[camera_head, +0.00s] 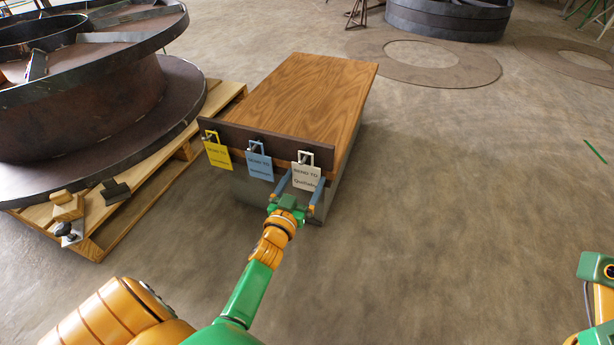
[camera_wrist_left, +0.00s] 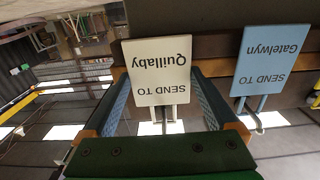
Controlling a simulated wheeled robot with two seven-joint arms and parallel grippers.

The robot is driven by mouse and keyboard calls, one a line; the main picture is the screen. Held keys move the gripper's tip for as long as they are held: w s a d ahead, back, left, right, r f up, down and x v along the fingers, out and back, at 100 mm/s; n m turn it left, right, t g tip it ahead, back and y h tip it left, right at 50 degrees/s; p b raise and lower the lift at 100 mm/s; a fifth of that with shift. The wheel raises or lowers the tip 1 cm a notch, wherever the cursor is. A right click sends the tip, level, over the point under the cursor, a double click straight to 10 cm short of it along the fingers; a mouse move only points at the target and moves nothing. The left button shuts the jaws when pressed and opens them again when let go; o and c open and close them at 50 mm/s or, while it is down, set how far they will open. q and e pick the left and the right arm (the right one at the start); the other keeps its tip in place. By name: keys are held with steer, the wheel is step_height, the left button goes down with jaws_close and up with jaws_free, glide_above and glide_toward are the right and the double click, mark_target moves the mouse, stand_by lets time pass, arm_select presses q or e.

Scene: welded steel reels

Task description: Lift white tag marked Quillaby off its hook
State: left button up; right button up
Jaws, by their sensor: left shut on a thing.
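The white tag (camera_head: 307,171), lettered "SEND TO Quillaby", is at the right end of a dark rail on the front of a wooden-topped box. Its loop is at the hook (camera_head: 302,156); I cannot tell whether they touch. In the left wrist view the tag (camera_wrist_left: 157,72) appears upside down between the blue fingers. My left gripper (camera_head: 303,181) is shut on the white tag, with one finger at each side edge. My right gripper is out of view; only part of that arm shows at the right edge.
A blue tag (camera_head: 259,166) and a yellow tag (camera_head: 218,157) hang left of the white one on the dark rail (camera_head: 235,136). The box (camera_head: 310,85) stands beside a pallet (camera_head: 103,238) bearing a large steel reel (camera_head: 110,100).

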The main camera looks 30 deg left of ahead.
arm_select(q)
steer(key=shift+r+p, duration=0.3)
steer(key=shift+r, duration=0.05)
steer(key=p+v, duration=0.5)
steer(key=v, duration=0.7)
steer(key=shift+r, duration=0.3)
stand_by(0.3)
steer(key=shift+s, duration=0.1)
